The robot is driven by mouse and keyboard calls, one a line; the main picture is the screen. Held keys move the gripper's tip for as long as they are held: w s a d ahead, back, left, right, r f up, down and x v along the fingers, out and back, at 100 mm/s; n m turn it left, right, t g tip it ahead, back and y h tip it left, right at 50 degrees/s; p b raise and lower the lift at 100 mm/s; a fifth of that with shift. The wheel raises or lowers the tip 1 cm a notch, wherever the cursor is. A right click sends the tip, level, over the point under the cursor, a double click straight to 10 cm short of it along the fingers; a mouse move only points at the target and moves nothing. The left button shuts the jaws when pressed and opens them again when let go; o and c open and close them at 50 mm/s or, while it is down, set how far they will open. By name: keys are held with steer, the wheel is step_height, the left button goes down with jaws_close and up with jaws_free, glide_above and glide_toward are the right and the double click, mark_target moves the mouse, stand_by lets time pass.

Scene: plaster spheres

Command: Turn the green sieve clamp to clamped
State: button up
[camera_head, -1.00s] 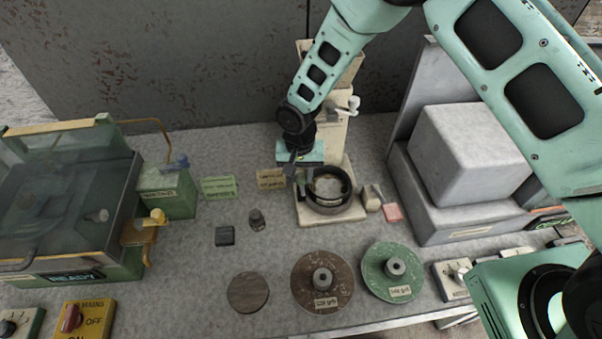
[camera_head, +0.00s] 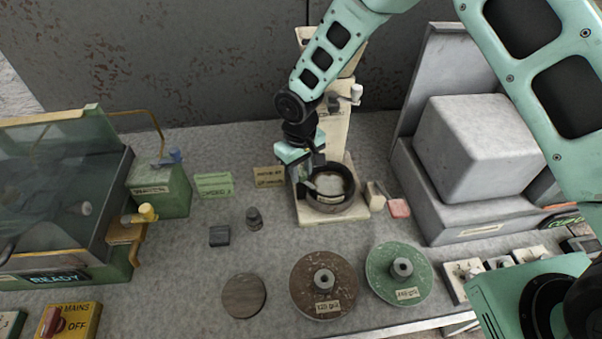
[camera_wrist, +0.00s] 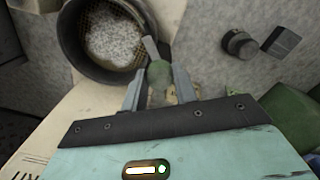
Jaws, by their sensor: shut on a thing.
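The sieve (camera_head: 330,186) is a dark round ring on a cream stand (camera_head: 345,140); it also shows in the wrist view (camera_wrist: 85,68), with pale grains on its mesh. The green sieve clamp (camera_wrist: 158,84) is at the sieve's side, between my fingers in the wrist view. My gripper (camera_wrist: 160,92) is shut on it, beside the sieve's rim. In the head view my gripper (camera_head: 305,180) is at the left side of the sieve and hides most of the clamp. Its exact angle is hard to tell.
A brown disc (camera_head: 323,286) and a green disc (camera_head: 399,274) lie in front. Small dark weights (camera_head: 254,218) lie left of the stand. A large grey block (camera_head: 478,147) stands right. A glass-lidded case (camera_head: 55,190) stands left.

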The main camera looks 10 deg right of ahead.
mark_target(302, 173)
steer(key=n+b, duration=0.1)
steer(key=n, duration=0.4)
steer(key=shift+n, duration=0.3)
steer(key=shift+n+b, duration=0.35)
steer(key=shift+n, duration=1.85)
steer(key=o, duration=1)
steer(key=shift+c, duration=0.2)
step_height(302, 173, up, 18)
steer(key=b, duration=0.3)
steer(key=shift+s+f, duration=0.2)
steer(key=shift+f, duration=0.05)
